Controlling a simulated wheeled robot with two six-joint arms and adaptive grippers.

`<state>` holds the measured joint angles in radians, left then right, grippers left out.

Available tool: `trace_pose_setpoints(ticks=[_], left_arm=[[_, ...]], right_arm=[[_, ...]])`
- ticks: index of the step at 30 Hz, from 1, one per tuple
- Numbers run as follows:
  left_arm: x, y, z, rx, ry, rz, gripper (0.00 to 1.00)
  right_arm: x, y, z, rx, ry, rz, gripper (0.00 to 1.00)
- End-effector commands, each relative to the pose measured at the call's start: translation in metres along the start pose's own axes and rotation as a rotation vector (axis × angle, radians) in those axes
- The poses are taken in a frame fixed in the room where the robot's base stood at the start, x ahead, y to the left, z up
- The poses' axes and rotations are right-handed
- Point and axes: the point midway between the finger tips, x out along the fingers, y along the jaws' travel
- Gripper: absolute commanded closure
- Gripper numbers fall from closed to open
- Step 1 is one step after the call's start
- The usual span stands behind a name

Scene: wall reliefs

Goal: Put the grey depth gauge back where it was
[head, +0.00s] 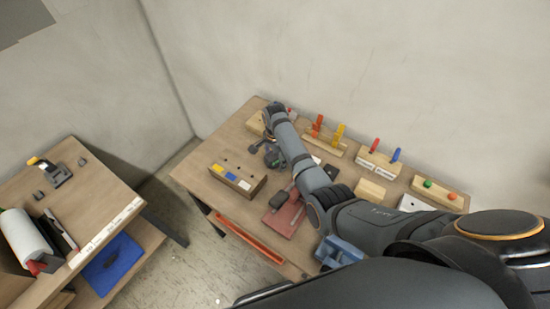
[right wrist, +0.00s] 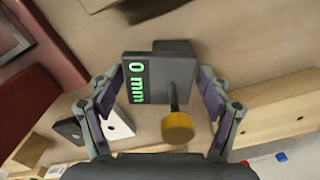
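The grey depth gauge (right wrist: 160,80) shows in the right wrist view, with a green "0 mm" readout and a yellow round knob (right wrist: 177,127) on a short stem. My right gripper (right wrist: 162,88) has one finger on each side of the gauge's body, with the pads against its edges. In the head view my right gripper (head: 272,155) is over the table, left of its middle. The gauge is too small and covered there to make out clearly. My left gripper does not show.
On the wooden table (head: 225,150), a wooden block with blue, yellow and white labels (head: 237,178) stands in front. A red plate (head: 284,215) lies nearby. Wooden holders with coloured pegs (head: 380,160) line the back. A blue object (head: 338,252) stands at the front right.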

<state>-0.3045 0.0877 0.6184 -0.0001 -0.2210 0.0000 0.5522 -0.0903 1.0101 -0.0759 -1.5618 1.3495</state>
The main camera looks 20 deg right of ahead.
Motion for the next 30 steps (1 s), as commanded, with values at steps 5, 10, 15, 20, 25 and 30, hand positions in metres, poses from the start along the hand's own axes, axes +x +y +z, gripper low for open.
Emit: trace_pose_setpoints(ticks=[5, 10, 15, 20, 25, 30], left_arm=[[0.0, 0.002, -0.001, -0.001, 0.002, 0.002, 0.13], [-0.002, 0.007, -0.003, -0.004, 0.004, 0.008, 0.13], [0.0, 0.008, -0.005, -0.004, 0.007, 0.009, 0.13], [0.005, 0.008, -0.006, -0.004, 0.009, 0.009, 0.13], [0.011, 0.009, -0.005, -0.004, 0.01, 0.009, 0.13], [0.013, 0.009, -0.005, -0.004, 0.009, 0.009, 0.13]], right_arm=[[0.0, 0.0, 0.0, 0.0, 0.0, 0.0, 0.17], [-0.003, 0.0, 0.0, 0.0, 0.0, -0.001, 0.17], [-0.029, -0.002, 0.0, 0.0, 0.001, -0.005, 0.17], [-0.069, -0.001, 0.0, 0.0, 0.001, -0.006, 0.17], [-0.104, -0.001, 0.0, 0.0, 0.001, -0.004, 0.17], [-0.122, -0.001, 0.0, 0.0, 0.0, -0.001, 0.17]])
